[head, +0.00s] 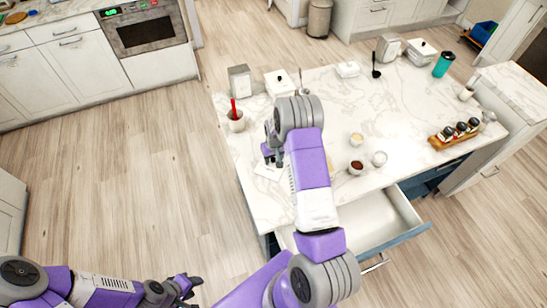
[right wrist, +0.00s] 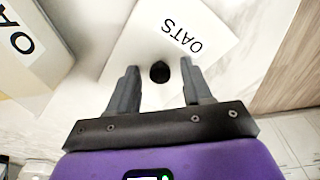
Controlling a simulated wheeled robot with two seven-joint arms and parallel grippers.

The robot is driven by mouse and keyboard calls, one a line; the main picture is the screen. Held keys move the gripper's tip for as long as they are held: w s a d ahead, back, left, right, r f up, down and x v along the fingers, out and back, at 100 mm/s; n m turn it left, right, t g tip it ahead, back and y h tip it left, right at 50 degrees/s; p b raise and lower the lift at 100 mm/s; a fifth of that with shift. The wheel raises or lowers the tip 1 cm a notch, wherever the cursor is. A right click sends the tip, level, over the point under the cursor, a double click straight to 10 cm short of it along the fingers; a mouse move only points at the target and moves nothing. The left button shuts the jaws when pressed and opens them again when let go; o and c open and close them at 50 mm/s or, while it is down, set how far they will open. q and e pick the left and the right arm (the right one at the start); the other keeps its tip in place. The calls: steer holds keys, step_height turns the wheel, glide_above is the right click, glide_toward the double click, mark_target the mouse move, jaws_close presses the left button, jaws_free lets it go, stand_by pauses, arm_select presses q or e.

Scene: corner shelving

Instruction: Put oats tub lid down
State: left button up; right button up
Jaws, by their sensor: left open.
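The oats tub lid (right wrist: 147,43) is a white square panel marked OATS with a black knob (right wrist: 160,71). It appears to lie flat on the marble counter, and it shows as a pale patch (head: 268,172) in the head view. My right gripper (right wrist: 158,75) is open, its fingertips on either side of the knob with gaps on both sides. It also shows in the head view (head: 271,150), above the counter's left part. The oats tub (right wrist: 35,62), marked OA, is partly cut off at the wrist view's left. My left gripper (head: 190,286) is open and empty, over the floor.
The marble counter (head: 310,100) holds a cup with a red utensil (head: 236,119), white canisters (head: 278,84), small bowls (head: 357,167) and a spice rack (head: 455,135). An open drawer (head: 375,223) juts from its front. My right arm hides part of the counter.

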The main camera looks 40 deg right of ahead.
steer(key=shift+r, duration=0.1)
steer(key=shift+r+p, duration=0.2)
steer(key=shift+p, duration=0.1)
step_height(320, 180, up, 12)
steer(key=s, duration=0.1)
steer(key=shift+s+a+f, duration=0.15)
steer(key=shift+s+a, duration=0.05)
steer(key=shift+s, duration=0.05)
stand_by(0.4)
